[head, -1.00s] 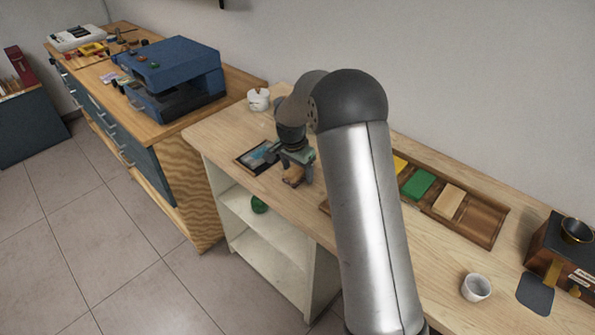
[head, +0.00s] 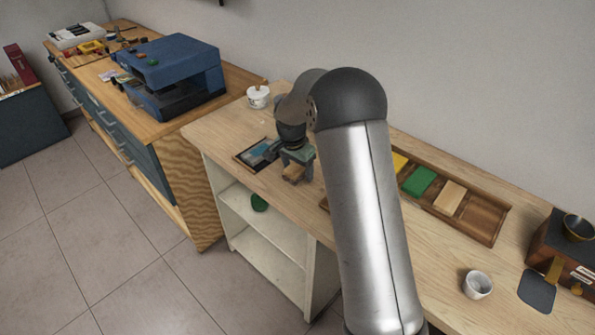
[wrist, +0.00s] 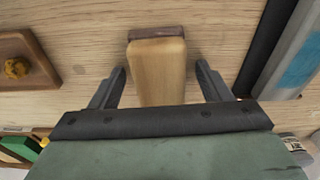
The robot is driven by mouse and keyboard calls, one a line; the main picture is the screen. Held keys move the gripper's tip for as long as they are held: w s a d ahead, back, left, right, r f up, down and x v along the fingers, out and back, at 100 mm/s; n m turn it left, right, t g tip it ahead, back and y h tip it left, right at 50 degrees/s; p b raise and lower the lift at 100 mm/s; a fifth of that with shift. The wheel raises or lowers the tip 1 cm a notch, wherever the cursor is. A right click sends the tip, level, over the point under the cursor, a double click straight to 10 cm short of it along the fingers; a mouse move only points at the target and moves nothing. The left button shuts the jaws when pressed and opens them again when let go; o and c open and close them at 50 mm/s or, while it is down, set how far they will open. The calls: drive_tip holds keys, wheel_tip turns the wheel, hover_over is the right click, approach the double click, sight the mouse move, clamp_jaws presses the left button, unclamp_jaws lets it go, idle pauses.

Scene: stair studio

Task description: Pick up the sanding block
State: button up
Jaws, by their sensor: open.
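The sanding block (wrist: 158,72), a pale wooden block with a dark brown strip along its far end, sits at the middle of the wrist view over the wooden bench top. In the head view the block (head: 292,174) shows just under my gripper (head: 297,160), near the bench's front edge. In the wrist view my gripper (wrist: 160,80) is open, with one finger on each side of the block. Small gaps show between the fingers and the block. The block's near end is hidden behind the gripper body.
A dark-framed tray with a blue item (head: 261,153) lies left of the gripper. A white pot (head: 258,98) stands behind. A wooden tray (head: 484,228) holds yellow, green and tan blocks. A white cup (head: 477,285) stands at the right. A wooden piece with a brass knob (wrist: 18,68) is nearby.

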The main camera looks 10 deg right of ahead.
sight(299, 166)
drive_tip(key=c, duration=1.1)
drive_tip(key=shift+r, duration=0.15)
drive_tip(key=shift+r+p, duration=0.3)
drive_tip(key=shift+r, duration=0.2)
drive_tip(key=r, duration=0.1)
drive_tip(key=r+b, duration=0.1)
drive_tip(key=r, duration=0.1)
drive_tip(key=shift+s, duration=0.3)
drive_tip(key=s+r+b, duration=0.3)
drive_tip(key=s+r, duration=0.6)
drive_tip(key=s, duration=0.4)
drive_tip(key=shift+s+r+b, duration=0.15)
drive_tip(key=shift+s+b, duration=0.1)
drive_tip(key=shift+b, duration=0.1)
